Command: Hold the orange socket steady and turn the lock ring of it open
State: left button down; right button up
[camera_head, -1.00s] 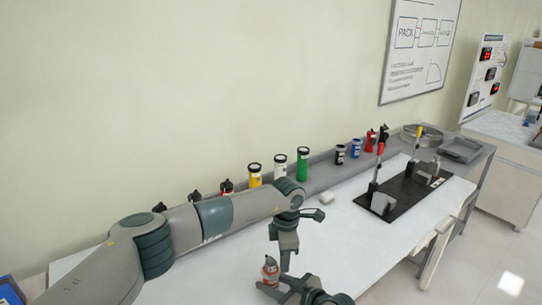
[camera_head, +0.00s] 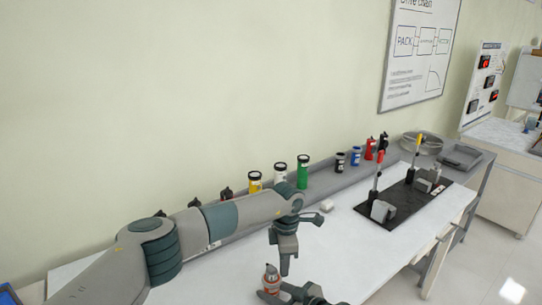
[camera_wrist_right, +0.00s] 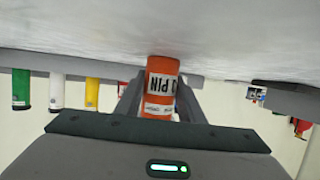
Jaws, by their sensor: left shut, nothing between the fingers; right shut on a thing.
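The orange socket (camera_head: 271,282) stands low in the head view, small, with a pale band and a dark top. In the right wrist view the orange socket (camera_wrist_right: 161,84) carries a white label with black letters. My right gripper (camera_head: 282,291) is shut on it, one finger on each side. My left gripper (camera_head: 284,271) points down just right of the socket's top, shut and empty. A small gap seems to separate them, but contact is hard to judge. The lock ring is too small to make out.
Yellow (camera_head: 254,182), white (camera_head: 280,173) and green (camera_head: 303,172) cylinders stand along the wall behind my left arm. A black plate (camera_head: 408,205) with upright levers lies on the white table (camera_head: 345,250). The table's front right is clear.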

pick_arm(q)
jog(key=shift+d, duration=0.2)
jog(key=shift+r, duration=0.1)
jog(key=shift+r, duration=2.95)
pick_arm(e)
jog(key=shift+a, duration=0.1)
jog(key=o, duration=1.3)
jog(key=shift+o, duration=0.2)
jog(key=shift+s, duration=0.1)
